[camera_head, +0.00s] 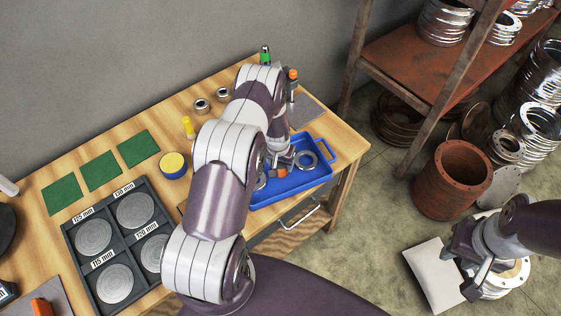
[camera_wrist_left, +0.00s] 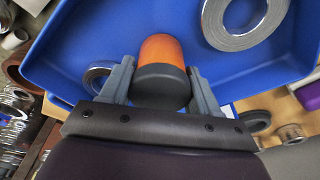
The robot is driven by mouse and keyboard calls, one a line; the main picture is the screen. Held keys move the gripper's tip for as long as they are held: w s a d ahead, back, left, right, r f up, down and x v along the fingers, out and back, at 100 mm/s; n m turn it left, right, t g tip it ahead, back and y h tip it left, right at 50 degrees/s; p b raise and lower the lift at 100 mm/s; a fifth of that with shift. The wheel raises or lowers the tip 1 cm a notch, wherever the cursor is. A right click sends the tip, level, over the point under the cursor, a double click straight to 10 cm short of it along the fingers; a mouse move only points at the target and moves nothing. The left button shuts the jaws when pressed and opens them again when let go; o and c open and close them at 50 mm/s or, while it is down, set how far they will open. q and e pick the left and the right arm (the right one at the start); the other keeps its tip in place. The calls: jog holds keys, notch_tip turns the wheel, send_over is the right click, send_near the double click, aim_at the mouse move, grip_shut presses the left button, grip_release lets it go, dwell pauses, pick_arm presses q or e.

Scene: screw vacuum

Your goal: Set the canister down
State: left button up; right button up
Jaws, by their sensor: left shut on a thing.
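An orange and dark grey cylinder, which looks like the canister (camera_wrist_left: 160,52), sits between the fingers of my left gripper (camera_wrist_left: 160,76) in the left wrist view. My left gripper (camera_head: 282,162) is shut on it over the blue tray (camera_head: 311,178). In the head view only a small orange part of the canister (camera_head: 281,173) shows below the fingers. I cannot tell whether it touches the tray floor. My right gripper (camera_head: 466,266) is at the lower right, away from the table, beside a pale metal flange stack (camera_head: 512,277); its jaw state is unclear.
Metal rings (camera_head: 305,160) lie in the tray. A dark organizer (camera_head: 72,232) with round discs, green squares (camera_head: 101,171) and a yellow-topped round container (camera_head: 174,164) are on the wooden table. A rusty shelf (camera_head: 415,58) and rusty cylinder (camera_head: 452,179) stand to the right.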

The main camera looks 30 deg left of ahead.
pick_arm(q)
jog(key=o, duration=1.1)
